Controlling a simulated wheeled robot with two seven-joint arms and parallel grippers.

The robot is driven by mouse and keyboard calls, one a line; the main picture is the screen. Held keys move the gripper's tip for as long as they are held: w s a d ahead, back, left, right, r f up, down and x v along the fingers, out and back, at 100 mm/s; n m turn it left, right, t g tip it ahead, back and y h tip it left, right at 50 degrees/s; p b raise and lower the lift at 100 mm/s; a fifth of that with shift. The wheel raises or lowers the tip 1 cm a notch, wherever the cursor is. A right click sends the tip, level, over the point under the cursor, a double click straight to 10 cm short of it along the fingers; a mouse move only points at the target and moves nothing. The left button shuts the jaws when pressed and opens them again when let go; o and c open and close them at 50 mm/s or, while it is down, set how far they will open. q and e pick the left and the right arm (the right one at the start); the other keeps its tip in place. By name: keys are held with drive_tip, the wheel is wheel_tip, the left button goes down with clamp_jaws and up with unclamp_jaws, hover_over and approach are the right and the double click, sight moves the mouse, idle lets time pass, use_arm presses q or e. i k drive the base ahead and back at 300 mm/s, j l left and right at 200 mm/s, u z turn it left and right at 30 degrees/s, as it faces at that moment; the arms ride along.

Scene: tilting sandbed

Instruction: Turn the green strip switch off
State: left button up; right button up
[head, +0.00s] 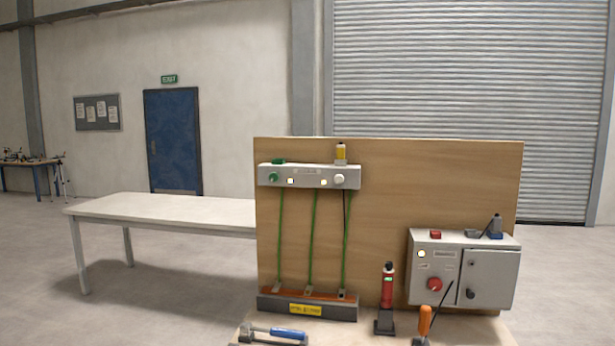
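A light grey strip (309,177) is fixed across the upper left of an upright wooden board. A round green switch knob (274,177) sits on the left end of its front, and a green piece (278,161) lies on its top edge above. A small lit square (290,181) is beside the green knob, and another lit square (323,182) is beside a white knob (339,179) on the right end. The knob's exact setting is too small to tell. Neither of my grippers is in view.
Green cables run down the board (390,210) to a dark base trough (307,306). A grey control box (463,268) with a red knob stands right. A red tool (387,287), an orange-handled screwdriver (425,322) and a blue-handled tool (287,333) are in front. A white table (165,207) is behind left.

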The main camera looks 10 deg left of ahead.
sight(274, 177)
drive_tip(key=i+j, duration=0.1)
drive_tip(key=j, duration=0.3)
drive_tip(key=i+j, duration=0.1)
drive_tip(key=j, duration=0.3)
drive_tip(key=i+j, duration=0.1)
drive_tip(key=j, duration=0.3)
drive_tip(key=i+j, duration=0.1)
drive_tip(key=j, duration=0.35)
drive_tip(key=i+j, duration=0.1)
drive_tip(key=j, duration=0.25)
drive_tip(key=i+j+z, duration=0.1)
drive_tip(key=j, duration=0.2)
drive_tip(key=i+j, duration=0.15)
drive_tip(key=j, duration=0.2)
drive_tip(key=i+j+z, duration=0.1)
drive_tip(key=j, duration=0.25)
